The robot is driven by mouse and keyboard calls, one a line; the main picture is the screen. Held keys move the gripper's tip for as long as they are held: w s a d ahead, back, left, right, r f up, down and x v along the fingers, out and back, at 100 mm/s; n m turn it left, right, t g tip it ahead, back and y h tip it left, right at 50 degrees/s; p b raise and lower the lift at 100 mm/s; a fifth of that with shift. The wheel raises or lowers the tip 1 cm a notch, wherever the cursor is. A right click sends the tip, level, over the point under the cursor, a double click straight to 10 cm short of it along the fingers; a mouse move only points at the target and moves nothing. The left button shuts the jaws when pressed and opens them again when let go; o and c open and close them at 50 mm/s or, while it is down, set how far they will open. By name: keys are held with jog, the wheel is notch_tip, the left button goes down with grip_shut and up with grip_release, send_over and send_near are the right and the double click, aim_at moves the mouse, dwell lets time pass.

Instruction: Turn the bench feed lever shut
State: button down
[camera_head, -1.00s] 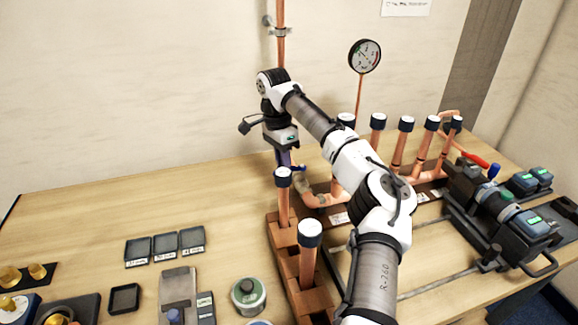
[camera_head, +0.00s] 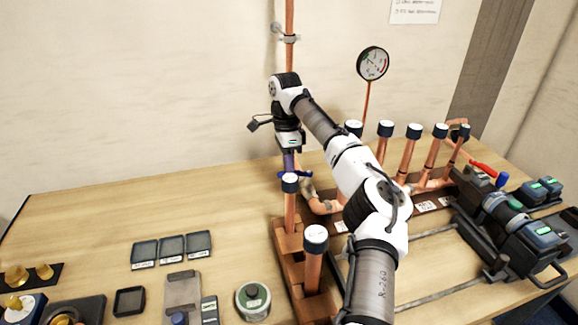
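My gripper (camera_head: 290,162) points down at the back of the bench, just behind a capped copper stub. A small blue lever-like piece (camera_head: 305,174) shows right beside its fingertips. It may be the bench feed lever, but its valve body is hidden behind the stub and gripper. I cannot tell whether the fingers touch it or are open. A red handle (camera_head: 483,168) lies at the right end of the copper manifold (camera_head: 325,207), far from my gripper, with a blue end piece (camera_head: 502,180) beside it.
Capped copper stubs (camera_head: 313,265) stand in a brown rack (camera_head: 287,241) in front of my gripper. A round gauge (camera_head: 373,64) rises behind the manifold. A black clamp machine (camera_head: 510,225) stands at right. Small trays (camera_head: 172,247) and a round tin (camera_head: 253,301) lie at left.

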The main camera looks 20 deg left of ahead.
jog(key=c, duration=1.3)
grip_release()
jog(key=shift+w+a, duration=0.1)
jog(key=shift+w, duration=0.05)
jog(key=shift+c, duration=0.2)
jog(key=shift+r, duration=0.1)
jog(key=v, duration=1.3)
jog(key=shift+r, duration=0.45)
